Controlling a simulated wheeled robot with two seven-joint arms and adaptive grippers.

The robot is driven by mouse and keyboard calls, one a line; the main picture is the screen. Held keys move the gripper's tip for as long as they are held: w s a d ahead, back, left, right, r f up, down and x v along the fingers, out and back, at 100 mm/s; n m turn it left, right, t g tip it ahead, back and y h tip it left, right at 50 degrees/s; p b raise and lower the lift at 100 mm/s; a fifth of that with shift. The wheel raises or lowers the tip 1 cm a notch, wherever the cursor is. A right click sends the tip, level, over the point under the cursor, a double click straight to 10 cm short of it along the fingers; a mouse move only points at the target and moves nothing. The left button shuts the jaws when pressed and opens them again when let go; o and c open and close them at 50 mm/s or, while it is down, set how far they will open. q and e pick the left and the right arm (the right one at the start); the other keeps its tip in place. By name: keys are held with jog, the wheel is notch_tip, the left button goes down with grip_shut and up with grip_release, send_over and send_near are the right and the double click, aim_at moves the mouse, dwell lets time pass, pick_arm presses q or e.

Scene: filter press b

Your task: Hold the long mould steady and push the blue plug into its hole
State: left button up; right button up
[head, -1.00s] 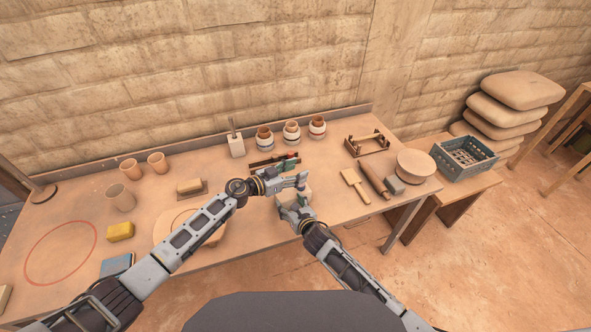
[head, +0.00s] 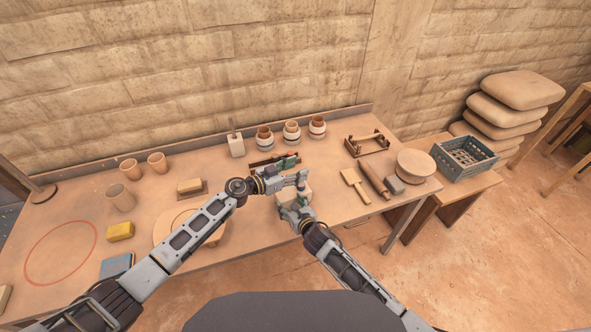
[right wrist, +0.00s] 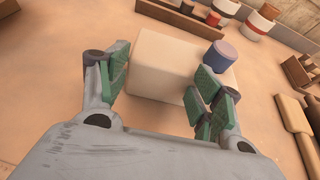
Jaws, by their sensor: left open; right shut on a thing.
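The long mould is a cream block (right wrist: 165,65). In the right wrist view it lies between the fingers of my right gripper (right wrist: 160,78), which is shut on it. The blue plug (right wrist: 221,56) stands upright at the mould's far right end; how deep it sits in the hole cannot be told. In the head view, my right gripper (head: 294,209) is low over the table's front part and hides much of the mould. My left gripper (head: 301,180) is open just above and behind it, near the mould's far end. It does not show in the right wrist view.
Several banded pots (head: 291,132) stand along the back. A wooden scraper (head: 355,186) and a rolling pin (head: 374,179) lie to the right. A round board (head: 165,228) lies to the left.

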jog(key=o, duration=1.5)
jog(key=shift+s, duration=0.1)
jog(key=v, duration=1.1)
jog(key=shift+s+d, duration=0.15)
jog(key=shift+s, duration=0.25)
jog(key=shift+r, duration=0.1)
jog(key=shift+d, duration=0.1)
